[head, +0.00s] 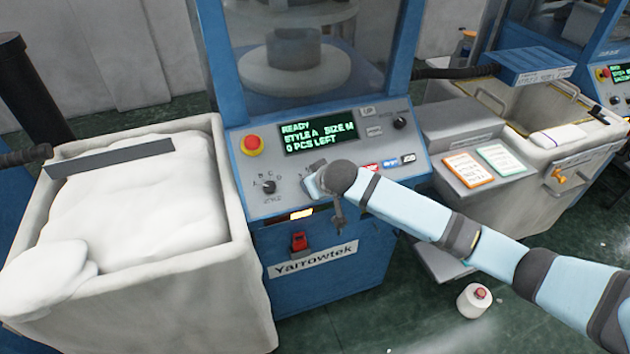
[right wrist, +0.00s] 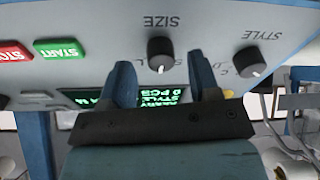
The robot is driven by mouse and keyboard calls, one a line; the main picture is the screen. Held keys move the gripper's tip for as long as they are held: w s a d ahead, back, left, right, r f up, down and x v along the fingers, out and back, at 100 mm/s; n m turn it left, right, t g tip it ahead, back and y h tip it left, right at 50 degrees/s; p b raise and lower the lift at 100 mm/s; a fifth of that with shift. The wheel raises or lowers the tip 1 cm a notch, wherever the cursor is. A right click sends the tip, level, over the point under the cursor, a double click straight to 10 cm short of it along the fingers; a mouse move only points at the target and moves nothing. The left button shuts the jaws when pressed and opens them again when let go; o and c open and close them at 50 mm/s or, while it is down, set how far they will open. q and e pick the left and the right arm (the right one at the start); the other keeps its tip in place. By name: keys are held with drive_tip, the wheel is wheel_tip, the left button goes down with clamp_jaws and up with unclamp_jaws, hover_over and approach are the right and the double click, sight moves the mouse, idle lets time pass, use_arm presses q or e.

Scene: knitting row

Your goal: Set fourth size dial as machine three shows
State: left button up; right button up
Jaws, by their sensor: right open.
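The machine in front of me has a grey control panel (head: 228,165). Its green-lit display (head: 318,136) reads READY, STYLE A, SIZE M, 0 PCS LEFT. The black size dial (right wrist: 160,52) shows upside down in the right wrist view, its white mark at the picture's lower side; its letters are mostly hidden. My open right gripper (right wrist: 161,66) has one finger on each side of the dial, near it; contact cannot be told. In the head view my right gripper (head: 312,184) covers that dial. The style dial (head: 268,187) is left of it. My left gripper is out of view.
A red stop button (head: 252,144) and an upper right knob (head: 400,123) are on the panel. Green START (right wrist: 58,49) and red buttons show in the wrist view. A fabric-filled bin (head: 235,215) stands left; another machine's display (head: 620,74) is far right.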

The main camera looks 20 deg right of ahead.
drive_tip(key=shift+x, duration=0.85)
drive_tip(key=shift+a, duration=0.1)
drive_tip(key=shift+c, duration=0.4)
drive_tip(key=c, duration=0.8)
drive_tip(key=shift+r+n+p, duration=0.2)
drive_tip(key=shift+n+p, duration=0.4)
drive_tip(key=shift+p, duration=0.35)
drive_tip(key=shift+c, duration=0.2)
drive_tip(key=n+p, duration=0.3)
drive_tip(key=shift+r+y+p, duration=0.1)
drive_tip(key=shift+y+p, duration=0.2)
drive_tip(key=shift+p, duration=0.05)
drive_tip(key=n+p, duration=0.2)
drive_tip(key=shift+n+g, duration=0.3)
drive_tip(key=shift+n+p, duration=0.45)
drive_tip(key=shift+n, duration=0.15)
drive_tip(key=shift+f+n+p, duration=0.2)
drive_tip(key=shift+n+p, duration=0.15)
drive_tip(key=shift+n, duration=0.15)
